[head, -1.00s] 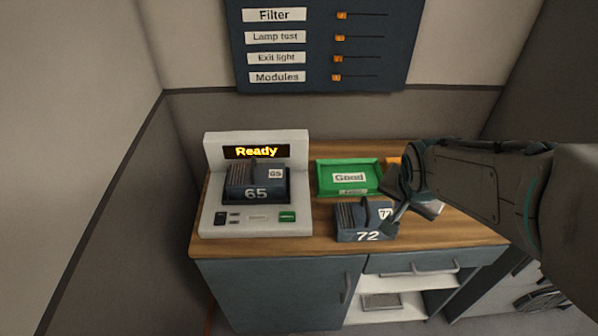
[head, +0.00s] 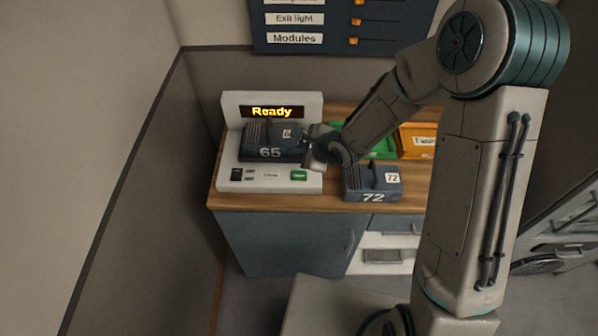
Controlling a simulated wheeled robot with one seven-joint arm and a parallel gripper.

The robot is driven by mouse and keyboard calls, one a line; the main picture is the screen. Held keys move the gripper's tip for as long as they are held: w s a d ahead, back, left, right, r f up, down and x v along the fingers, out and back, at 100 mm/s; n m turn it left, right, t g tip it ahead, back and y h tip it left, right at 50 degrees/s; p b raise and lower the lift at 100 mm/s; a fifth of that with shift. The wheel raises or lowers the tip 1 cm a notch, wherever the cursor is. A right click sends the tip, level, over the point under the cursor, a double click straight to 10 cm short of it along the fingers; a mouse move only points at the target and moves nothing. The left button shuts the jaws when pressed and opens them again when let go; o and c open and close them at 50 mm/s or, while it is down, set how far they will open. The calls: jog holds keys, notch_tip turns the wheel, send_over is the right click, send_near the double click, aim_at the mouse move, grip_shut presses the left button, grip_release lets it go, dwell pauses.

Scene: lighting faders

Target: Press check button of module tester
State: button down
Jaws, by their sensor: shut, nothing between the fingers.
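The module tester (head: 228,183) is a white unit at the left of the wooden counter, its display (head: 272,112) reading "Ready". Module 65 (head: 262,143), dark blue, sits in its bay. A green button (head: 299,175) lies at the right end of the tester's front panel; its label is too small to read for sure. My gripper (head: 309,166) is shut and empty, close above the panel's right side near the green button. I cannot tell whether it touches anything.
Module 72 (head: 371,185) stands on the counter just right of the tester. Behind my arm are a green tray (head: 385,149) and an orange tray (head: 418,141). A fader panel (head: 400,38) hangs on the wall above. The cabinet (head: 285,240) is below.

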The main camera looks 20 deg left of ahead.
jog(key=shift+f, duration=0.1)
jog(key=b, duration=0.8)
send_over(302, 177)
notch_tip(302, 177, down, 8)
jog(key=shift+r, duration=0.1)
jog(key=shift+f, duration=0.45)
dwell(1.5)
jog(key=shift+f+b, duration=0.3)
jog(key=shift+f, duration=0.1)
jog(key=shift+f, duration=0.35)
dwell(0.4)
jog(key=shift+r, duration=0.1)
jog(key=shift+r+p, duration=0.65)
jog(key=shift+p, duration=0.05)
